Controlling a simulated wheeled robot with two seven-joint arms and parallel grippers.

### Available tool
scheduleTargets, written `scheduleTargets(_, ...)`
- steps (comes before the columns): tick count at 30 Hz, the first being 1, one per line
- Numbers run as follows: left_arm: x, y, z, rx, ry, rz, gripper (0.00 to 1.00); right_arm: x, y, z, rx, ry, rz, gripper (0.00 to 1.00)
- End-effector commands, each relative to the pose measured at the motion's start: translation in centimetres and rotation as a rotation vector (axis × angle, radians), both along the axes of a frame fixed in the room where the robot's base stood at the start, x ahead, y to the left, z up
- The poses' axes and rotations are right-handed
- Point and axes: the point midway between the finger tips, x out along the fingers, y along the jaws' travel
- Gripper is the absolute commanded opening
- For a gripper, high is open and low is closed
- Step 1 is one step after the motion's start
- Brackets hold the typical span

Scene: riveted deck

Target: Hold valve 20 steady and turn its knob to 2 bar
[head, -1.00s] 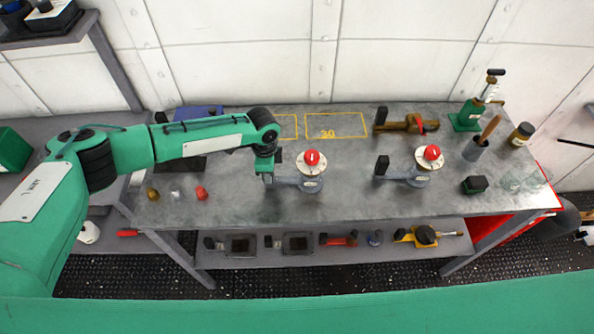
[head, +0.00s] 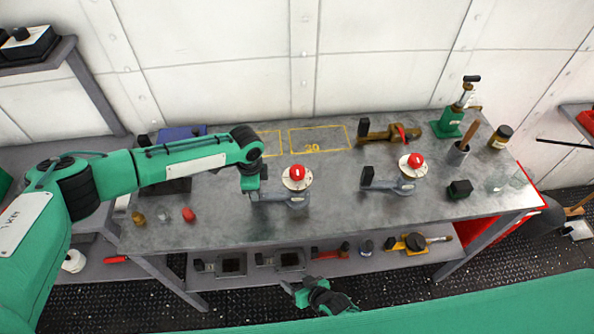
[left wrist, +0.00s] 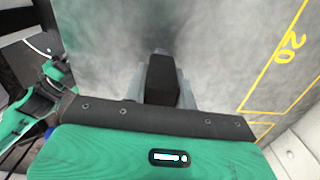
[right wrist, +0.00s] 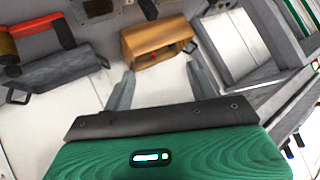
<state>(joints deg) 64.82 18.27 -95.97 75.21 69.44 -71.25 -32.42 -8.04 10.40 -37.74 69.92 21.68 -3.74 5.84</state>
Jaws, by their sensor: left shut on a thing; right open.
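A grey valve (head: 296,200) with a red knob (head: 297,172) on a white dial lies on the bench in the head view. My left gripper (head: 252,196) is shut on its black handle end, at the valve's left; the black end (left wrist: 162,80) shows between the fingers in the left wrist view. A second similar valve (head: 392,184) with a red knob (head: 416,160) lies to the right. The number plates and dial readings are too small to read. My right gripper (right wrist: 162,80) is open and empty; in the head view it is low, in front of the bench.
Yellow outlines, one marked 20 (head: 313,148), lie behind the valves. A brown valve (head: 388,133), a green press (head: 449,122), a brush cup (head: 457,153) and a dark green block (head: 459,189) stand rearward and right. Three small pieces lie left. The lower shelf holds several tools.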

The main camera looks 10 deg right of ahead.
Motion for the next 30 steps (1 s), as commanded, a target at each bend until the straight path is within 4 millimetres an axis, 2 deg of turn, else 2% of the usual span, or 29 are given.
scheduleTargets(1,0.0,0.0,0.0,0.0,0.0,0.0,0.0,1.0,2.5,3.1,0.067,-0.044,0.023,0.58)
scheduleTargets(3,0.0,0.0,0.0,0.0,0.0,0.001,0.0,1.7,5.7,7.3,0.163,-0.088,0.053,0.58)
scheduleTargets(7,0.0,0.0,0.0,0.0,0.0,0.001,0.0,1.5,10.8,15.1,0.339,-0.154,0.113,0.58)
scheduleTargets(9,0.0,0.0,0.0,0.0,0.0,0.001,0.0,1.1,12.6,19.2,0.424,-0.19,0.146,0.58)
scheduleTargets(11,0.0,0.0,0.0,0.0,0.0,0.001,0.0,0.5,13.6,22.7,0.483,-0.227,0.175,0.58)
scheduleTargets(12,0.0,0.0,0.0,0.0,0.0,0.001,0.0,0.3,14.0,24.9,0.518,-0.255,0.193,0.58)
scheduleTargets(14,0.0,0.0,0.0,0.0,0.0,0.001,0.0,-0.1,13.9,28.1,0.559,-0.303,0.216,0.58)
scheduleTargets(15,0.0,0.0,0.0,0.0,0.0,0.001,0.0,0.0,12.9,29.7,0.565,-0.343,0.23,0.58)
scheduleTargets(16,0.0,0.0,0.0,0.0,0.0,0.001,0.0,0.4,11.8,30.1,0.553,-0.369,0.232,0.58)
scheduleTargets(20,0.0,0.0,0.0,0.0,0.0,0.001,0.0,2.8,6.6,29.9,0.454,-0.466,0.223,0.58)
scheduleTargets(24,0.0,0.0,0.0,0.0,0.0,0.0,0.0,5.8,0.4,29.7,0.324,-0.565,0.207,0.58)
scheduleTargets(30,0.0,0.0,0.0,0.0,0.0,0.0,0.0,9.1,-6.6,30.6,0.168,-0.68,0.19,0.58)
